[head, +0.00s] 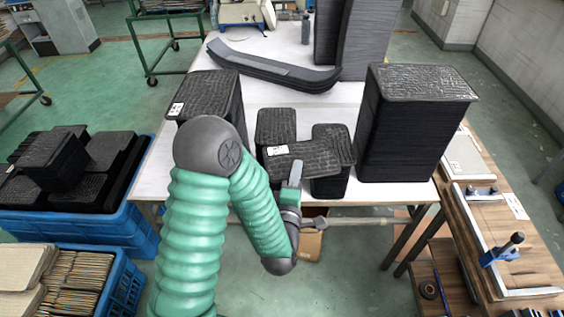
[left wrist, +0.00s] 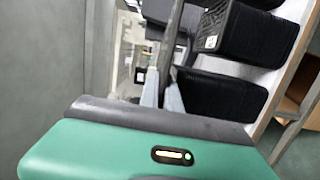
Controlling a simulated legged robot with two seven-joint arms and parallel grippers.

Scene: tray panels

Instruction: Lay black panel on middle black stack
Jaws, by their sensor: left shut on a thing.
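My left gripper (head: 294,172) is shut on a black textured panel (head: 312,158), gripping its near edge. The panel is roughly level in front of and partly over the two short middle black stacks, the left one (head: 276,122) and the right one (head: 333,133), hiding parts of both. I cannot tell whether it touches either stack. In the left wrist view the gripper fingers (left wrist: 162,92) hold the panel (left wrist: 173,35), seen nearly edge-on as a dark strip. My right gripper is not in view.
A taller black stack (head: 415,120) stands at the right of the white table (head: 265,95), and another (head: 212,90) at the left. Curved dark parts (head: 275,70) lie behind. Blue crates (head: 110,215) stand left, a wooden bench (head: 500,240) right.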

